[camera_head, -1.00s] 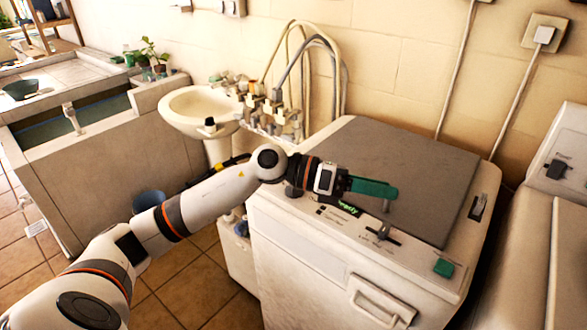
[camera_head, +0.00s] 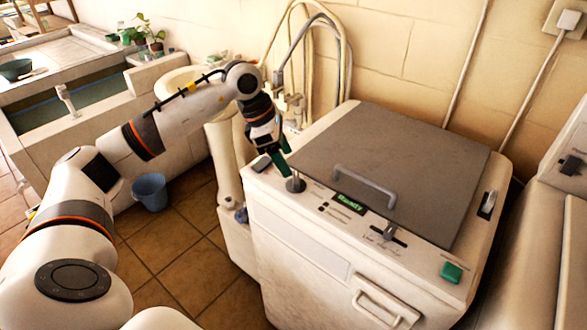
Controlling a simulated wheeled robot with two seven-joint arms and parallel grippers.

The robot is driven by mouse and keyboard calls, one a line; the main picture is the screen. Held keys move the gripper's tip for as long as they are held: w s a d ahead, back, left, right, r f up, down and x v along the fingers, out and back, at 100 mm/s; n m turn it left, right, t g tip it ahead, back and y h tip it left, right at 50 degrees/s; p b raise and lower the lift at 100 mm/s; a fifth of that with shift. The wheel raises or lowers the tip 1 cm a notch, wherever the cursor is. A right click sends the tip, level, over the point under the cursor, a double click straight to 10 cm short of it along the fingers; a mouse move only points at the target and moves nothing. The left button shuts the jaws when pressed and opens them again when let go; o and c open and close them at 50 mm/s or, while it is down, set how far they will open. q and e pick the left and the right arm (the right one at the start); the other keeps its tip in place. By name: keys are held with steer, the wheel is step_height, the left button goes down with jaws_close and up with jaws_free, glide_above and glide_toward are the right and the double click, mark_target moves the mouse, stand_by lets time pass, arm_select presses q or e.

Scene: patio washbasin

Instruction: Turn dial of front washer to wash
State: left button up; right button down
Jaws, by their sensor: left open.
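The front washer (camera_head: 310,240) is a white box with a grey lid and a control panel along its front top edge. A round grey dial (camera_head: 296,185) with an upright grip stands at the panel's left end. My left gripper (camera_head: 284,167) has green fingers and points down just behind the dial. Its fingers are open and appear empty. In this view the fingertips overlap the area right at the dial's top, and I cannot tell whether they touch it. My right gripper is out of view.
On the panel are a green-lit display (camera_head: 351,203), a dark slider switch (camera_head: 388,234) and a green button (camera_head: 452,272). A bar handle (camera_head: 364,183) rises from the lid. A second washer (camera_head: 545,240) stands at the right. Hoses (camera_head: 345,70) run up the wall behind.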

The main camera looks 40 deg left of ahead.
mark_target(296, 177)
arm_select(q)
steer(key=p+x, duration=0.1)
steer(key=x, duration=0.4)
steer(key=shift+w+d+f, duration=0.1)
steer(key=shift+w+f, duration=0.05)
steer(key=shift+f, duration=0.25)
steer(key=c, duration=1)
steer(key=shift+f+n+t+b, duration=0.1)
steer(key=shift+n+t+b, duration=0.2)
steer(key=shift+n+b, duration=0.65)
steer(key=shift+d+n+t+y+b, duration=0.1)
steer(key=shift+n+t+y+b, duration=0.3)
steer(key=shift+n+b, duration=0.6)
steer(key=shift+d+n+y+b, duration=0.1)
steer(key=shift+n+y+b, duration=0.9)
steer(key=shift+n, duration=0.95)
steer(key=shift+r, duration=0.2)
steer(key=o, duration=1)
